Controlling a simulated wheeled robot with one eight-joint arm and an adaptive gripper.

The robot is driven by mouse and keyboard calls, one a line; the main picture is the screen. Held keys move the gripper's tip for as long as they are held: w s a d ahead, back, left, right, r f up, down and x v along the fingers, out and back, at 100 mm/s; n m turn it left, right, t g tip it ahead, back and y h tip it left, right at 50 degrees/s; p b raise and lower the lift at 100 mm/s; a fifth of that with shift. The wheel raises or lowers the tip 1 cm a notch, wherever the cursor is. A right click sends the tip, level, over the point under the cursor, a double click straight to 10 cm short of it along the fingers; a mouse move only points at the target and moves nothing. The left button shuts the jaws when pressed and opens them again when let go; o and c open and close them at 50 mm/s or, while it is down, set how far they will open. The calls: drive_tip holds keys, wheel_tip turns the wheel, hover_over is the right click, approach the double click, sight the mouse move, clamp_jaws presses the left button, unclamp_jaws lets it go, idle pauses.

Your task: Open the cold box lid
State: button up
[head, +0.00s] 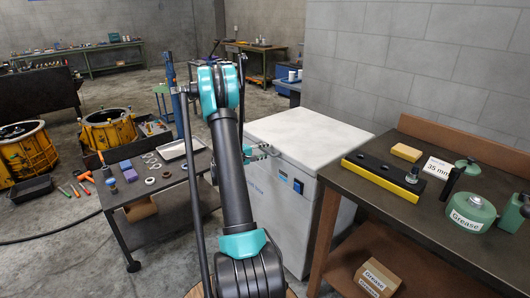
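The cold box (290,226) is a white chest with a small dark-blue panel on its front, standing in the middle between two tables. Its flat white lid (315,135) lies level on top and looks closed. My arm reaches up in front of the box and hides its left part. My gripper (268,151) is small and partly behind my arm, at the lid's front left edge. I cannot tell whether it touches the lid, or whether its fingers are open or shut. No lid handle shows clearly.
A dark bench (440,207) stands close on the right, with a grease tin (470,212) and a black-and-yellow block (383,174). A low table (135,190) with rings and small parts stands on the left. A grey wall (400,55) rises behind the box.

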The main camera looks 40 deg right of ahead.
drive_tip(key=shift+c, duration=0.4)
clamp_jaws()
drive_tip(key=shift+r, duration=0.15)
